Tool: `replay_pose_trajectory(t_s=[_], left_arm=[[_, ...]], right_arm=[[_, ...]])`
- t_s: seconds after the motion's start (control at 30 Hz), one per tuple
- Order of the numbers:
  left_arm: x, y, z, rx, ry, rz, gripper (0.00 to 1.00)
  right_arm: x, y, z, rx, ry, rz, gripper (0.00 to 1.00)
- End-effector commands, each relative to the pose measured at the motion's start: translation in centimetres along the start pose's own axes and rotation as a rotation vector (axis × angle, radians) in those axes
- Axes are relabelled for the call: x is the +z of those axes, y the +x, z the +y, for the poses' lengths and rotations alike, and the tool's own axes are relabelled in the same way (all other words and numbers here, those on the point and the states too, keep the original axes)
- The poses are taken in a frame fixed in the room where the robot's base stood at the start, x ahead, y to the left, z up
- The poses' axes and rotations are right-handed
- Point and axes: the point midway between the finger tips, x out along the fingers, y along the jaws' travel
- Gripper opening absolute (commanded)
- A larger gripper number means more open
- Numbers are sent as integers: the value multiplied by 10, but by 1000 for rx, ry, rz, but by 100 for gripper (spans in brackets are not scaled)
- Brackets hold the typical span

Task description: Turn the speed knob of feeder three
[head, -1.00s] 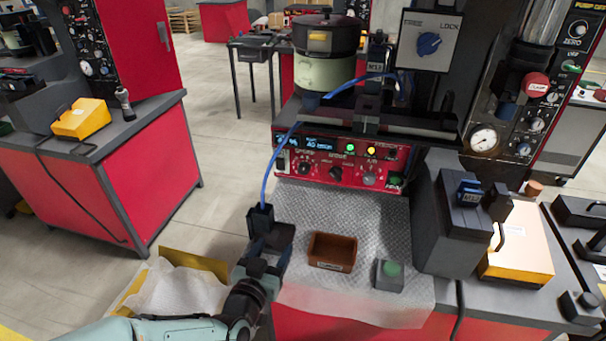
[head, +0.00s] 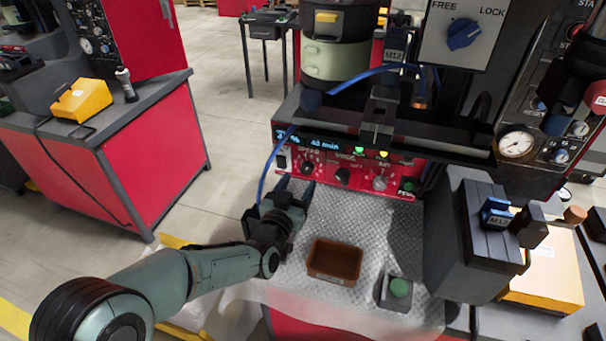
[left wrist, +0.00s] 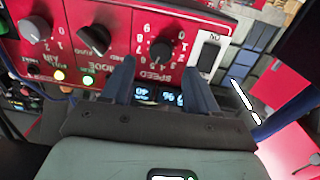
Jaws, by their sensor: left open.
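The red control panel (head: 350,178) stands below the bowl feeder (head: 330,58). The black speed knob (head: 307,168) is at the panel's left; beside it are a black mode knob (head: 343,176) and a grey air knob (head: 380,183). My left gripper (head: 296,186) is just in front of and below the speed knob. In the left wrist view the panel is upside down, and the speed knob (left wrist: 160,51) lies ahead, between the lines of the open left fingers (left wrist: 158,70). No contact with the knob is visible. My right gripper is out of view.
A blue hose (head: 264,178) arcs beside my left gripper. A brown bin (head: 334,262) and a green button box (head: 398,288) sit on the textured mat. A dark block (head: 465,240) stands at right. A FREE/LOCK switch (head: 465,33) is above.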

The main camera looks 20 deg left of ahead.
Motion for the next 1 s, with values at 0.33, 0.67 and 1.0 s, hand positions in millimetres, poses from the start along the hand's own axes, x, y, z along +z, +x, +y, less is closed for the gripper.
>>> replay_pose_trajectory(t_s=[0.33,0.67,1.0], left_arm=[[1,41,-1,-1,1,-1,59],[0,43,-1,-1,0,0,56],[0,43,-1,-1,4,0,3]], right_arm=[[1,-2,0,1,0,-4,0],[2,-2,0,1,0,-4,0],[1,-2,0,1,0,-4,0]])
